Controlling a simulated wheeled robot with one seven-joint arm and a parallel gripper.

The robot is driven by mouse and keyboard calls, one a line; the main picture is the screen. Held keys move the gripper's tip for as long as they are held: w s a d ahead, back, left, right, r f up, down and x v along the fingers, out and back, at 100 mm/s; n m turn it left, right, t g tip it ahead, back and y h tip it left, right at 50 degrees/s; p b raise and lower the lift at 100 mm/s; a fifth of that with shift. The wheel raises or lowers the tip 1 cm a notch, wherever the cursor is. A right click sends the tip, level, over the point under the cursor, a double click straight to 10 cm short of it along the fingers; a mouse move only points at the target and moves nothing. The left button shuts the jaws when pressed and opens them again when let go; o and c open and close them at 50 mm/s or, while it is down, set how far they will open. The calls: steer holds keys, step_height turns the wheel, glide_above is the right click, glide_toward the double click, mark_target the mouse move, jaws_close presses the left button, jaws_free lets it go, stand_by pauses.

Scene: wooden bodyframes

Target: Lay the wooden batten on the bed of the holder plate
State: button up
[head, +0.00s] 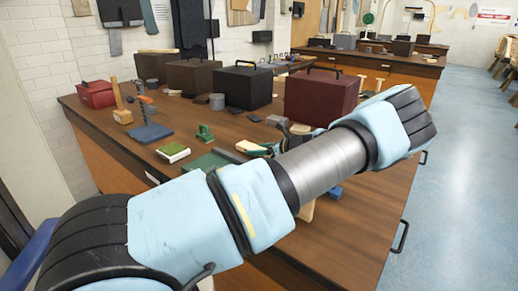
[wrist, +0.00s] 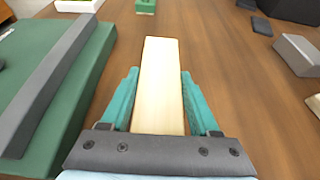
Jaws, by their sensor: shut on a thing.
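In the wrist view my gripper (wrist: 160,95) has its two teal fingers shut on the pale wooden batten (wrist: 161,75), which sticks out ahead between them. A green plate with a raised dark grey bar, which looks like the holder plate (wrist: 80,95), lies left of the gripper. The batten is beside the plate, not over it; its height above the table is hard to judge. In the head view the green plate (head: 207,160) is partly hidden by my arm, and the batten's pale end (head: 250,146) shows just right of it. My arm hides most of the gripper there.
A green and white block (head: 173,152) and a small green piece (head: 204,132) stand beyond the plate. A grey block (wrist: 300,52) lies right of the batten. Dark cases (head: 245,87) and a maroon case (head: 320,97) line the back.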

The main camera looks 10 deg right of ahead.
steer(key=shift+f, duration=0.1)
steer(key=o, duration=1.5)
steer(key=shift+c, duration=0.2)
steer(key=shift+f+b, duration=0.15)
steer(key=shift+b, duration=0.15)
